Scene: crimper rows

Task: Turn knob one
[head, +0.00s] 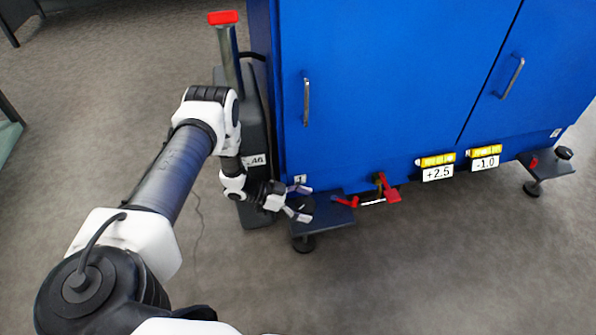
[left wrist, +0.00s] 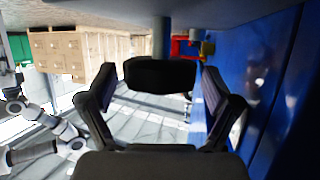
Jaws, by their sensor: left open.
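Knob one (head: 303,206) is a black round knob on the dark bracket at the lower left corner of the blue cabinet, below a small label marked 1 (head: 300,179). My left gripper (head: 299,203) is open at it, one finger on each side. In the left wrist view the black knob (left wrist: 160,74) lies between the tips of the spread fingers of my left gripper (left wrist: 160,88). I cannot tell whether either finger touches it. The fingers partly hide the knob in the head view. My right gripper is not in view.
The blue cabinet (head: 400,80) stands just behind the knob. A second black knob (head: 564,153) is at the far right. A dark post with a red top (head: 223,18) stands left.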

